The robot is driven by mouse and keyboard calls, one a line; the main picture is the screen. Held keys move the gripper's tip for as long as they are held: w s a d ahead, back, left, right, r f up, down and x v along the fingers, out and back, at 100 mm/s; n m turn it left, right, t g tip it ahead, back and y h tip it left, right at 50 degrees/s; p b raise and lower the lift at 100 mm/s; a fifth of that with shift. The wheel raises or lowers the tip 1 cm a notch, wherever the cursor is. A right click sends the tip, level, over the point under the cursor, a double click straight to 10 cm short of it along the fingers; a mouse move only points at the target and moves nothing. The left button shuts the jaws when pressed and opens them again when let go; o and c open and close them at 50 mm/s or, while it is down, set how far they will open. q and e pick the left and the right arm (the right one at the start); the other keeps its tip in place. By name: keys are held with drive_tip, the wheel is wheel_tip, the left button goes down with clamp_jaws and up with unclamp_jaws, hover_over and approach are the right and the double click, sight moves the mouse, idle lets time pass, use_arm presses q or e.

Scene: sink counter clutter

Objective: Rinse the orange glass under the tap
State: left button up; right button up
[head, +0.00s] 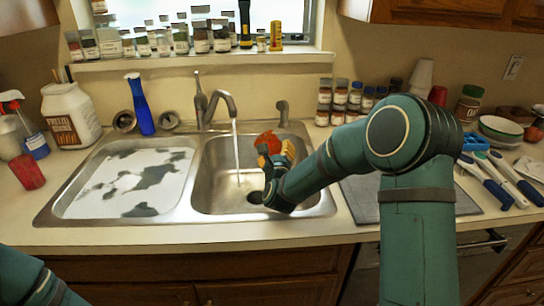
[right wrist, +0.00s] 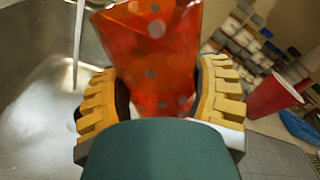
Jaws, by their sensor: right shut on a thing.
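The orange glass (head: 267,141) is translucent with pale dots and is in my right gripper (head: 276,158), over the right sink basin. In the right wrist view the glass (right wrist: 150,55) sits between the two yellow-padded fingers of the right gripper (right wrist: 158,100). The tap (head: 217,105) is running, and its water stream (head: 236,150) falls into the right basin, left of the glass and apart from it in the head view. The stream also shows at the left of the right wrist view (right wrist: 79,40). My left gripper is out of view.
The left basin (head: 130,185) holds white suds or water with grey patches. Spice jars (head: 340,100) line the back right. A red cup (head: 27,172) stands at the left, with utensils (head: 505,180) at the far right.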

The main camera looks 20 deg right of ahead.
drive_tip(key=n, duration=0.3)
drive_tip(key=shift+d+r, duration=0.1)
drive_tip(key=shift+r, duration=0.1)
drive_tip(key=shift+s+d+n+h, duration=0.1)
drive_tip(key=shift+n+h, duration=0.2)
drive_tip(key=shift+n, duration=0.2)
drive_tip(key=shift+n+p, duration=0.3)
drive_tip(key=shift+p, duration=0.9)
drive_tip(key=shift+f+n+b, duration=0.25)
drive_tip(key=shift+n+b, duration=0.05)
drive_tip(key=shift+b, duration=0.15)
drive_tip(key=n, duration=0.1)
drive_tip(key=n+b, duration=0.1)
drive_tip(key=shift+f+n+g, duration=0.3)
drive_tip(key=shift+a+f+n+b, duration=0.1)
drive_tip(key=shift+a+n+b, duration=0.1)
drive_tip(key=shift+n+b, duration=0.2)
drive_tip(key=shift+w+a+n, duration=0.15)
drive_tip(key=shift+w+n, duration=0.05)
drive_tip(key=shift+n, duration=0.6)
drive_tip(key=shift+h, duration=0.4)
